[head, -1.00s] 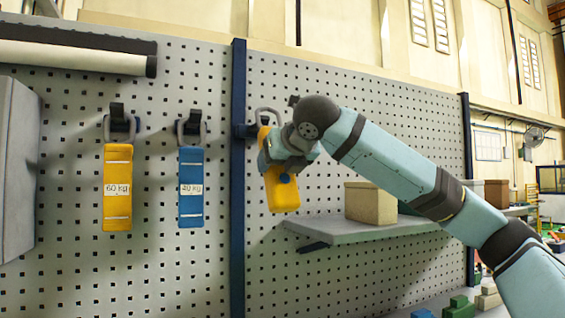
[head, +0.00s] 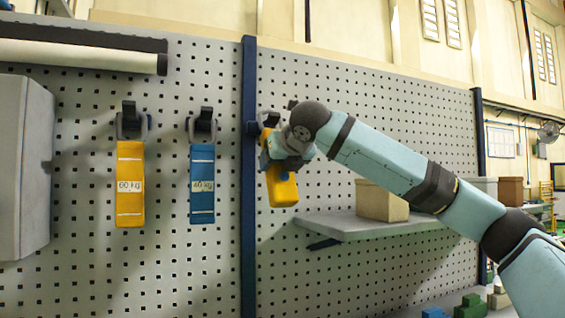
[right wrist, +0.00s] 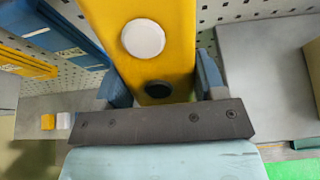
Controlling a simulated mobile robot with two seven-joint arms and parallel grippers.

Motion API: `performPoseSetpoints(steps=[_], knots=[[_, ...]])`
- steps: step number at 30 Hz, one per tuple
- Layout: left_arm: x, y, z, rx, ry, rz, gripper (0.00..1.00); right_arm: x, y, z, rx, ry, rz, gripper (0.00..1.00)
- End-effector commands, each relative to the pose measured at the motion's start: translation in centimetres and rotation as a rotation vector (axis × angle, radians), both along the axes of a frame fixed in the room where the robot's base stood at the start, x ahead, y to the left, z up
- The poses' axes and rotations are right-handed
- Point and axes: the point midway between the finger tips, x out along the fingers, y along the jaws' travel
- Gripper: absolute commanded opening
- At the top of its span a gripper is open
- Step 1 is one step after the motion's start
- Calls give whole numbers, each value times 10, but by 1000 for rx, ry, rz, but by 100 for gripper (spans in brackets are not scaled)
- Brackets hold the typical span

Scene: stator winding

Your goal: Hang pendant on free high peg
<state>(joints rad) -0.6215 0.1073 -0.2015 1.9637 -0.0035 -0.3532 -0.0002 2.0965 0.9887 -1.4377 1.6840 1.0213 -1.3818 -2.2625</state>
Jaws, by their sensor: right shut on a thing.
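My right gripper (head: 276,157) is shut on a yellow pendant (head: 283,192), which hangs nearly upright in front of the pegboard, just right of the dark blue post. Its top shackle (head: 268,117) is beside a dark peg (head: 252,127) at the post; I cannot tell whether the shackle is around the peg. The right wrist view shows the yellow pendant (right wrist: 150,50), with a white disc and a dark round spot, between the blue fingers (right wrist: 160,82). A yellow 60 kg pendant (head: 130,205) and a blue 40 kg pendant (head: 202,207) hang on pegs to the left. My left gripper is out of view.
A grey shelf (head: 345,226) with a cardboard box (head: 381,201) juts out right of the held pendant. A grey box (head: 25,170) and a long roll (head: 80,52) are at the left. The pegboard (head: 400,125) above the shelf is bare, behind my right arm.

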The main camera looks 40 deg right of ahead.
Motion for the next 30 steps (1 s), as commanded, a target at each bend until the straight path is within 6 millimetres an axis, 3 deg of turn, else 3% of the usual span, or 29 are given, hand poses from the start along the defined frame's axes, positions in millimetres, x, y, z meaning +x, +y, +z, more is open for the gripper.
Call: performPoseSetpoints(steps=[10, 18, 30], knots=[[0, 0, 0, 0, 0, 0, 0, 19, -5, 1, 0, -3, 0, 25], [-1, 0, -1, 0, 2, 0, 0, 30, -7, -10, 0, -2, 0, 25], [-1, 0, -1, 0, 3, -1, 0, 32, -8, -18, 0, -3, 0, 25]])
